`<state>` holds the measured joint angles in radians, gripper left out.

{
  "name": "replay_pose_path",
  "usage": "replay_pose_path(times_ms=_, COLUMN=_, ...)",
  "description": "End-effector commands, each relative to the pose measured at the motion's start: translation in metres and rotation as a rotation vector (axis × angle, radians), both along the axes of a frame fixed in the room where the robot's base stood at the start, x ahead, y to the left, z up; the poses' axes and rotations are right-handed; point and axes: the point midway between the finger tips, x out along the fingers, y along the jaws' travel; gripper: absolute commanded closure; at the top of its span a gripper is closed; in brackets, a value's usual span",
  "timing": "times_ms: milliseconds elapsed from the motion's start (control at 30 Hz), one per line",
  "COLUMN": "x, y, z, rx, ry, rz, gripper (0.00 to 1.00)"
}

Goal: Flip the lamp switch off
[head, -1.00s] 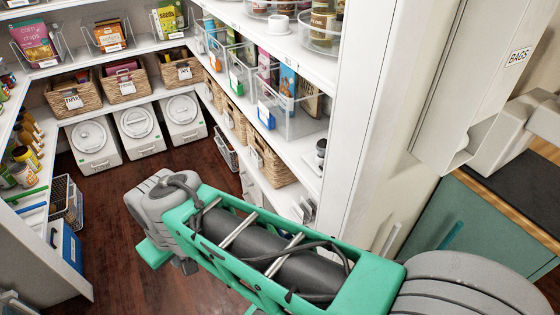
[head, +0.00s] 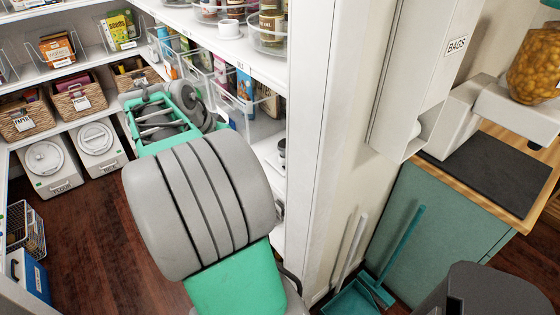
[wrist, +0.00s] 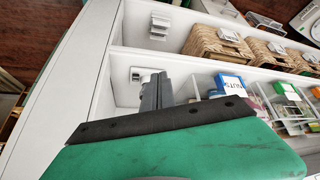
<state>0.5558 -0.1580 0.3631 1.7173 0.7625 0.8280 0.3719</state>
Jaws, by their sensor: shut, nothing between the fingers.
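No lamp is clearly recognisable, and I cannot say for sure which fitting is its switch. In the wrist view a small white fitting (wrist: 137,75) sits inside a white shelf bay, just left of my fingertips. A second white, ridged fitting (wrist: 160,27) sits in the bay above it. My gripper (wrist: 158,78) is shut and empty, its dark fingers pointing into the bay close to the lower fitting. I cannot tell whether they touch it. In the head view my arm hides the fingers.
Wicker baskets (wrist: 214,45) and clear bins (wrist: 290,108) line the shelves near my gripper. In the head view a white shelf end panel (head: 308,130) stands right of my arm. A teal dustpan (head: 352,300) is on the floor beyond it. Dark wooden floor (head: 95,240) is open at left.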

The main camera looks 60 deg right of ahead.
Motion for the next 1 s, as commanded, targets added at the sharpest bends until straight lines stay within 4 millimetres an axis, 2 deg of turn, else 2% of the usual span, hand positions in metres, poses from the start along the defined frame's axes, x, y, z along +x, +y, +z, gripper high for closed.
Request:
replay_pose_path(times_ms=33, x=-0.023, y=-0.033, z=0.002, rx=-0.034, ry=-0.008, rz=-0.155, gripper=1.0)
replay_pose_path(times_ms=100, x=-0.049, y=-0.06, z=0.007, rx=-0.077, ry=-0.02, rz=-0.314, gripper=1.0)
replay_pose_path(times_ms=167, x=-0.063, y=-0.072, z=0.009, rx=-0.097, ry=-0.027, rz=-0.392, gripper=1.0)
replay_pose_path(times_ms=267, x=-0.07, y=-0.078, z=0.01, rx=-0.111, ry=-0.03, rz=-0.434, gripper=1.0)
replay_pose_path(times_ms=567, x=-0.07, y=-0.078, z=0.008, rx=-0.11, ry=-0.03, rz=-0.429, gripper=1.0)
replay_pose_path(times_ms=667, x=-0.074, y=-0.084, z=-0.001, rx=-0.11, ry=-0.028, rz=-0.428, gripper=1.0)
replay_pose_path(times_ms=1000, x=-0.093, y=-0.121, z=-0.059, rx=-0.108, ry=-0.028, rz=-0.428, gripper=1.0)
